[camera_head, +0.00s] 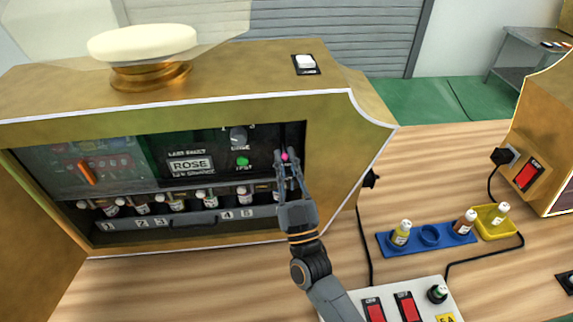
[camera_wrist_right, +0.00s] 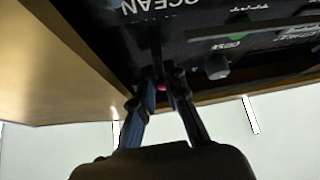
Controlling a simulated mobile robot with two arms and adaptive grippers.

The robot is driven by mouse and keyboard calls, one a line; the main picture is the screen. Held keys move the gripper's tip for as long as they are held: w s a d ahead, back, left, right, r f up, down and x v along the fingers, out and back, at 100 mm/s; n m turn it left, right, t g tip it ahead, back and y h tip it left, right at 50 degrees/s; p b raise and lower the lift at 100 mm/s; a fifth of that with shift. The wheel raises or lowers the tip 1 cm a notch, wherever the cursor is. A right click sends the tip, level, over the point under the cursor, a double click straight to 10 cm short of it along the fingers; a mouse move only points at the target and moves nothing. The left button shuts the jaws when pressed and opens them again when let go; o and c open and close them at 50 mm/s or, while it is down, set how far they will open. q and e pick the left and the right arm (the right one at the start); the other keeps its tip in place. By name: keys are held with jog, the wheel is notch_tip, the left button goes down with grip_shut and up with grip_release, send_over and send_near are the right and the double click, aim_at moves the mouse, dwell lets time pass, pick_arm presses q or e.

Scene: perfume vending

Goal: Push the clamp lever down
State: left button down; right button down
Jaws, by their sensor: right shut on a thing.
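The gold perfume machine (camera_head: 330,100) stands on the wooden counter with its dark front panel facing me. The clamp lever shows as a small pink knob (camera_head: 285,156) at the right end of that panel; the rest of it is mostly hidden by my fingers. My right gripper (camera_head: 286,161) is at the panel with its fingers shut on the clamp lever, on either side of the knob. In the right wrist view the pink knob (camera_wrist_right: 161,85) sits between the fingertips of the right gripper (camera_wrist_right: 163,92). My left gripper is not in view.
A row of small bottles (camera_head: 207,198) stands on the shelf below the panel. A grey knob (camera_head: 238,138), a green button (camera_head: 243,162) and an orange handle (camera_head: 86,172) are to the left. A blue bottle tray (camera_head: 460,240), yellow tray (camera_head: 483,222) and switch box (camera_head: 390,291) lie on the counter at right.

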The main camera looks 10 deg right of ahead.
jog(key=c, duration=1.7)
grip_release()
jog(key=v, duration=1.2)
